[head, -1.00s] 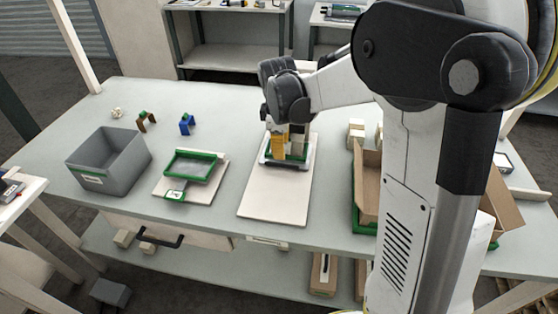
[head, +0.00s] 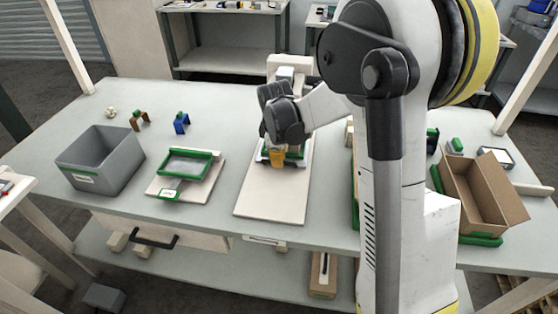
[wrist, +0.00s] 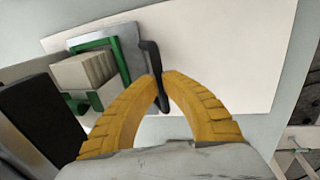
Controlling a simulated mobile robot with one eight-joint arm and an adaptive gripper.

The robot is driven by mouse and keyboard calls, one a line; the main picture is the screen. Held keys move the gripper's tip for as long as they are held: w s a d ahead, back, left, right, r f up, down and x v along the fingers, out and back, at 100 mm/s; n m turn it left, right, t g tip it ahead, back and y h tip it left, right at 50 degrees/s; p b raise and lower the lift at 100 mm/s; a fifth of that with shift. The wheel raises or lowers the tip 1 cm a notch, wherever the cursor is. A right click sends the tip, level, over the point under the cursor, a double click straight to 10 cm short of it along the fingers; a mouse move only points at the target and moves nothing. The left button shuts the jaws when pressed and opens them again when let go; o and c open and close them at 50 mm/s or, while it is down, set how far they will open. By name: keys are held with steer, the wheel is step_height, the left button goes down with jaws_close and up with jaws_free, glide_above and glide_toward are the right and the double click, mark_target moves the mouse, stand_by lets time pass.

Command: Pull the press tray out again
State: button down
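The press tray (wrist: 132,52) is a grey tray with a green frame, and pale blocks (wrist: 84,70) sit in it in the wrist view. Its black handle (wrist: 151,56) stands along its edge. My gripper (wrist: 161,79) has its yellow fingertips closed on either side of this handle, with the bar between them. In the head view my gripper (head: 277,159) is low at the tray's front edge, and the tray (head: 298,155) lies at the far end of a cream board (head: 270,198). My wrist hides much of the tray. The white press (head: 288,66) stands behind.
A grey bin (head: 102,165) and a green-framed fixture (head: 186,165) are to the left on the bench. An open cardboard box (head: 482,205) is at the right, beyond my arm. The cream board in front of the tray is clear.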

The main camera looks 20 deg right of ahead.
steer(key=shift+s, duration=0.1)
stand_by(0.3)
steer(key=s+a, duration=0.3)
steer(key=s, duration=0.2)
steer(key=s+a, duration=0.3)
steer(key=s, duration=0.2)
steer(key=s+a+p, duration=0.1)
steer(key=s+a, duration=0.3)
steer(key=s, duration=0.1)
steer(key=shift+s+a, duration=0.1)
steer(key=shift+s, duration=0.1)
steer(key=c, duration=1.5)
jaws_free()
steer(key=shift+w, duration=0.1)
steer(key=shift+o, duration=0.2)
step_height(320, 180, up, 12)
steer(key=s+a, duration=0.1)
steer(key=s, duration=0.1)
steer(key=shift+a, duration=0.15)
steer(key=shift+f, duration=0.15)
